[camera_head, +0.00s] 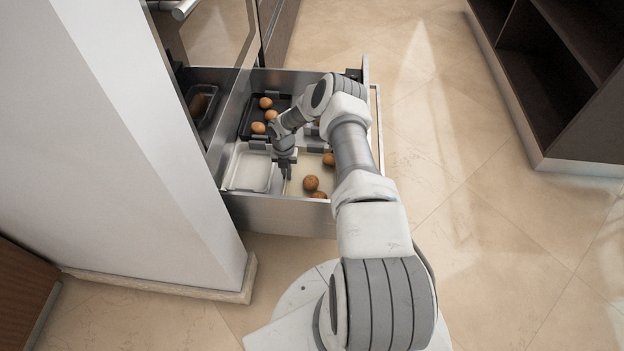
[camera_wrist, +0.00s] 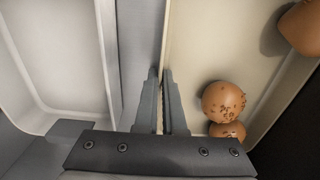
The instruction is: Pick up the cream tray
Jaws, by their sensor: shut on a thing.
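The cream tray (camera_head: 312,164) lies in the open drawer and holds several round brown, speckled items. In the wrist view the cream tray (camera_wrist: 215,45) fills the right side, with brown items (camera_wrist: 223,101) on its floor. My gripper (camera_head: 287,184) reaches down at the tray's left side. In the wrist view my gripper (camera_wrist: 161,76) is shut on the tray's left rim, one finger on each side of the wall. My arm hides part of the tray in the head view. I cannot tell whether the tray is lifted.
A white, empty tray (camera_head: 249,168) sits just left of the cream tray; it also shows in the wrist view (camera_wrist: 55,50). A dark tray (camera_head: 252,129) with brown items is behind. The drawer front (camera_head: 275,216) is near, and a white wall (camera_head: 130,150) stands left.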

